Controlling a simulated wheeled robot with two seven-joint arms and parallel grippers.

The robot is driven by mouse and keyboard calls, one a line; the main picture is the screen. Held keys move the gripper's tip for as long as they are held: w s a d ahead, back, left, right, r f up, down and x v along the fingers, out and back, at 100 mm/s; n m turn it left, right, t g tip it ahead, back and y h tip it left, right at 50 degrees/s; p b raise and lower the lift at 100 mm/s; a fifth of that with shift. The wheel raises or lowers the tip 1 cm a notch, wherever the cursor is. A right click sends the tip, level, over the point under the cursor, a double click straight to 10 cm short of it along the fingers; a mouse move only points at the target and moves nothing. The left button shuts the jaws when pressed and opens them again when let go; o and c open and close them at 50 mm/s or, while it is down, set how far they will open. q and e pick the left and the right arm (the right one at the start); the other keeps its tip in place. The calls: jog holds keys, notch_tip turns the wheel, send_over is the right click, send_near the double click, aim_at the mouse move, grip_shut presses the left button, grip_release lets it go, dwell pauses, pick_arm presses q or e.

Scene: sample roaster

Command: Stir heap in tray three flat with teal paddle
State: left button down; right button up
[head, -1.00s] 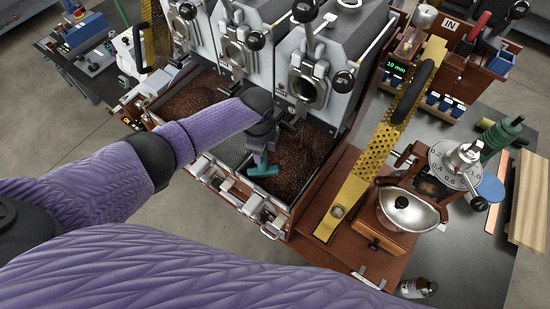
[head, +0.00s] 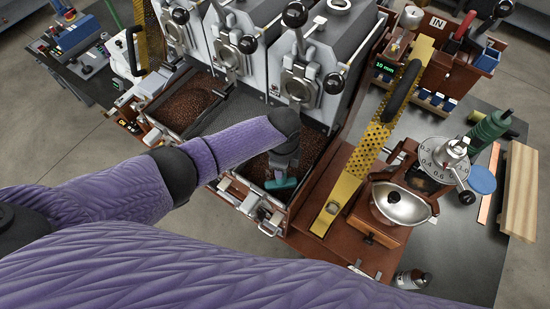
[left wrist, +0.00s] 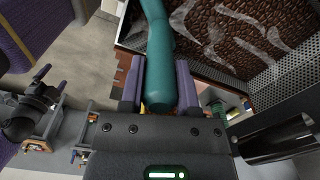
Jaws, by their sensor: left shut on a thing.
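My left gripper (head: 284,168) is over the front part of tray three (head: 262,213), the rightmost tray. In the left wrist view its two purple fingers (left wrist: 160,88) are shut on the teal paddle's thick handle (left wrist: 158,50), which runs out of the top of the picture. In the head view the teal paddle head (head: 281,184) shows low in the tray, near its front. Dark brown beans (head: 311,147) spread around it; pale streaks cross the beans (left wrist: 245,30) in the left wrist view. My arm hides part of the tray. My right gripper is not in view.
Roaster drums (head: 300,85) with levers stand behind the trays. Another tray of beans (head: 188,103) lies to the left, with an empty mesh tray (head: 238,112) between. A yellow perforated chute (head: 360,160) and a steel bowl (head: 402,205) are close on the right.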

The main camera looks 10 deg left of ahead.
pick_arm(q)
jog(key=w+a+b, duration=0.1)
jog(key=w+a, duration=0.1)
jog(key=a, duration=0.5)
jog(key=shift+w, duration=0.3)
